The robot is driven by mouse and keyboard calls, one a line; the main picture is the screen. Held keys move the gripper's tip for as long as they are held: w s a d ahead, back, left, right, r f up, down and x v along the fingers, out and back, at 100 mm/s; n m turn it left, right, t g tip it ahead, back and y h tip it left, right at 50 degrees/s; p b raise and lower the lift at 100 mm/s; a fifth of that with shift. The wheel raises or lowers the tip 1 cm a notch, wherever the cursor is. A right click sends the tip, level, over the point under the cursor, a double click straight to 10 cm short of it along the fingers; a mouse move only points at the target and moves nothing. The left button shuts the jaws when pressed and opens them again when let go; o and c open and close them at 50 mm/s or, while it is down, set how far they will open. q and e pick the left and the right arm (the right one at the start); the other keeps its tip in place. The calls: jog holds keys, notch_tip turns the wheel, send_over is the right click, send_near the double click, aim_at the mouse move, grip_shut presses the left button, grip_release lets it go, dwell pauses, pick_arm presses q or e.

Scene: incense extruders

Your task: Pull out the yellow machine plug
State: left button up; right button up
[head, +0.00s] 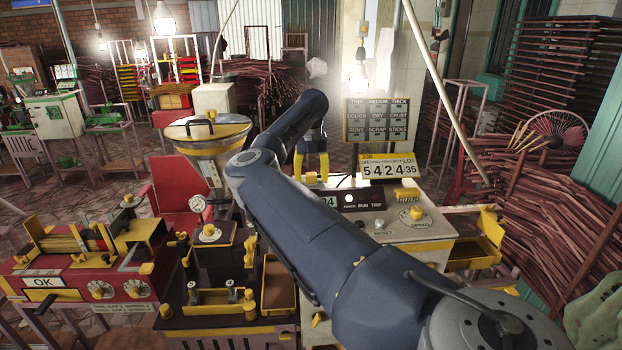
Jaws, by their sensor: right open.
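My right gripper (311,172) points down over the back of the grey control box (425,229). Its two yellow fingers are apart. A small yellow piece (311,179), which looks like the plug, shows low between the fingertips. I cannot tell whether the fingers touch it. My right arm crosses the middle of the view and hides much of the control box's front and left side. My left gripper is not in view.
A number sign (391,169) and a dark label board (376,121) stand right of the gripper. A yellow-rimmed hopper (206,133) stands to the left. A red machine (85,262) is at front left. Bundles of incense sticks (545,200) fill the right.

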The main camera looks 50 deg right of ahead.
aim_at(311, 174)
grip_shut()
dwell(0.4)
jog(key=shift+r, duration=0.2)
jog(key=shift+r, duration=2.75)
jog(key=shift+r, duration=0.1)
